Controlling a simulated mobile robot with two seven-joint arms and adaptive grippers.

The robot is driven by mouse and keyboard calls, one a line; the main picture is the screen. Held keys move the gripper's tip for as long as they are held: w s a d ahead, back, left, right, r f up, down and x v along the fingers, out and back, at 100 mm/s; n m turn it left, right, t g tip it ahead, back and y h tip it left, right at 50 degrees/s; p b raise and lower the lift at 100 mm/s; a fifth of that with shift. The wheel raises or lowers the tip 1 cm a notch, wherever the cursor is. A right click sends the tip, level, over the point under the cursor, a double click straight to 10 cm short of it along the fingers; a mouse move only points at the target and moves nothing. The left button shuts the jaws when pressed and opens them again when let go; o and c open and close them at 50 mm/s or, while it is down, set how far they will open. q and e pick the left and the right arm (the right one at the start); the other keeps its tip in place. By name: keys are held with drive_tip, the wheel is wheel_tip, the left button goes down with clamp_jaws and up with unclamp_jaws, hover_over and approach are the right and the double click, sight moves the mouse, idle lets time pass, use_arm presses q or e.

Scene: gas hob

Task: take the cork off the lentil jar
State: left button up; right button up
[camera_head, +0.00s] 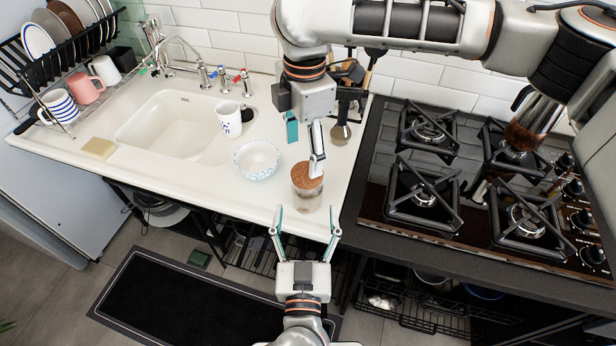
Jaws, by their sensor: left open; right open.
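The lentil jar (307,200) stands upright on the white counter near its front right edge, a glass jar with brownish contents. Its brown cork (300,182) sits in the top. My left gripper (306,214) is open and comes up from below in the picture, its fingertips to either side of the jar's lower part with gaps between. My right gripper (317,168) is open and points down from above, its fingertips right at the cork. It is seen nearly edge-on and hides part of the cork; I cannot tell whether it touches.
A patterned bowl (257,161) and a white mug (229,119) stand left of the jar, by the sink (165,125). A teal object (292,128) is behind. The gas hob (470,190) is right, with a glass coffee press (532,120). A dish rack (62,60) is at the far left.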

sight(307, 200)
use_arm(q)
drive_tip(key=shift+w+d+f, duration=0.1)
drive_tip(key=shift+f, duration=0.25)
use_arm(e)
drive_tip(key=shift+w+d+r, duration=0.2)
drive_tip(key=shift+d+r, duration=0.05)
drive_tip(key=shift+d, duration=0.1)
use_arm(q)
drive_tip(key=shift+w+f, duration=0.15)
drive_tip(key=shift+w, duration=0.15)
use_arm(e)
drive_tip(key=shift+w, duration=0.15)
use_arm(q)
drive_tip(key=shift+w, duration=3.6)
